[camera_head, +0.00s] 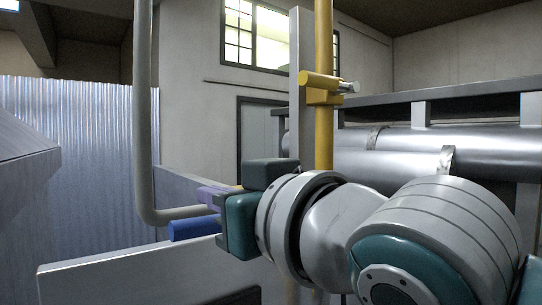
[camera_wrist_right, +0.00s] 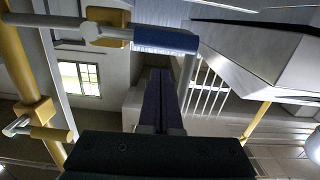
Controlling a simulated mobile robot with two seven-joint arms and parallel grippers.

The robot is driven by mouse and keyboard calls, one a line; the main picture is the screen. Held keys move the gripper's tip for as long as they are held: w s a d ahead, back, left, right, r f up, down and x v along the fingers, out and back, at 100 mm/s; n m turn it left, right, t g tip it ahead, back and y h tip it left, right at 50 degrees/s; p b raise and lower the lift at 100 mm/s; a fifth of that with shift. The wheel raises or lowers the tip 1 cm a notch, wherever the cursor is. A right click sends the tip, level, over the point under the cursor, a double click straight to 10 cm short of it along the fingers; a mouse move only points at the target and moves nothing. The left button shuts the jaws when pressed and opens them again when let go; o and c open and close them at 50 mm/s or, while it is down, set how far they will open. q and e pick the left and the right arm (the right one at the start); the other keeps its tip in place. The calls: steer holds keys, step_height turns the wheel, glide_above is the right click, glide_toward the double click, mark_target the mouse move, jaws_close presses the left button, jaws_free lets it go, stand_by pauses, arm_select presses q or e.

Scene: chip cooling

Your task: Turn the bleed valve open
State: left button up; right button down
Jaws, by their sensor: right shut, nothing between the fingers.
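My right gripper (camera_head: 212,194) reaches in from the right in the head view. In the right wrist view its two dark fingers (camera_wrist_right: 158,74) are together with nothing between them. A blue grip (camera_head: 194,228) lies level just below the fingers in the head view. In the wrist view this blue grip (camera_wrist_right: 165,40) is on a light bar from a yellow valve body (camera_wrist_right: 108,27), apart in the picture from the fingertips. Another yellow fitting (camera_head: 322,88) with a silver stem is on the yellow pipe (camera_head: 324,140). I cannot tell which one is the bleed valve. My left gripper is not in view.
A grey vertical pipe (camera_head: 143,110) bends toward the blue grip. Large silver pipes (camera_head: 390,160) in a frame stand behind my right arm. A pale panel edge (camera_head: 110,265) runs along the front. A corrugated wall (camera_head: 75,170) stands at the left.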

steer(key=r+b+v, duration=0.1)
steer(key=b+v, duration=0.3)
steer(key=v, duration=0.6)
steer(key=s+d+f+m+g+h+p, duration=0.45)
steer(key=s+d+f+h+p, duration=0.2)
steer(key=d+f, duration=0.5)
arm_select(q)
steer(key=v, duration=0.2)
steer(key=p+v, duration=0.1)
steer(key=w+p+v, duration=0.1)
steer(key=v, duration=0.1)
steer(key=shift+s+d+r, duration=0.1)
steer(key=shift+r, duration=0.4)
arm_select(e)
steer(key=s+d+f+g+h, duration=0.1)
steer(key=s+d+f+g, duration=0.2)
steer(key=s, duration=0.3)
steer(key=s+d+f+m+g+h, duration=0.1)
steer(key=s+d+f+g+h, duration=0.1)
steer(key=s+f, duration=0.3)
steer(key=shift+s+d+f+g, duration=0.25)
steer(key=shift+s+d+g, duration=0.25)
steer(key=shift+s, duration=0.65)
